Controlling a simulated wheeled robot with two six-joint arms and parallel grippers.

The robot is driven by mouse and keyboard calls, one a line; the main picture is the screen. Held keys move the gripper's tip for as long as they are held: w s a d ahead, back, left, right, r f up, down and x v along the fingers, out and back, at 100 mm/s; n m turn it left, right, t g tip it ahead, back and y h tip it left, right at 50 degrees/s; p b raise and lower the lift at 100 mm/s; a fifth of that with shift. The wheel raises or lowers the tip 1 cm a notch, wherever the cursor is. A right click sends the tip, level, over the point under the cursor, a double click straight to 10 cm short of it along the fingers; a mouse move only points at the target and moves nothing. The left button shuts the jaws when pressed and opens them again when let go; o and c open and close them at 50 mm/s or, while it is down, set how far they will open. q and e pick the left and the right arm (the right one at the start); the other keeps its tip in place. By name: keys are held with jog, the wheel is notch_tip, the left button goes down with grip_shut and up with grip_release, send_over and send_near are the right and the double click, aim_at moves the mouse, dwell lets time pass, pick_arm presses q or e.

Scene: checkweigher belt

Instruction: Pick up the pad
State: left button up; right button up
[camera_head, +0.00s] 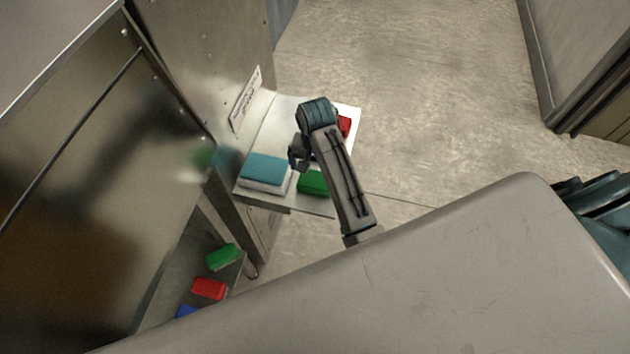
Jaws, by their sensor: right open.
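A thick block with a teal top and a white lower layer, which looks like the pad (266,170), lies flat on a pale metal shelf (270,128) beside the steel machine. My right gripper (298,156) is just to the right of the pad, near its upper right corner, and is open. It looks empty, and I cannot tell whether it touches the pad. My right arm covers part of the shelf. My left gripper is not in view.
A green block (313,183) lies right of the pad, and a red block (345,126) is partly hidden behind my arm. Lower down, a green block (222,257), a red block (209,289) and a blue block (186,311) lie on a lower surface. Open floor (430,110) lies right.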

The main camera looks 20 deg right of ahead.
aim_at(315, 179)
notch_tip(315, 179, down, 5)
jog(key=p, duration=0.2)
jog(key=shift+r+p, duration=0.2)
jog(key=shift+p, duration=0.1)
jog(key=shift+f, duration=0.3)
jog(key=shift+w+f, duration=0.15)
jog(key=c, duration=0.7)
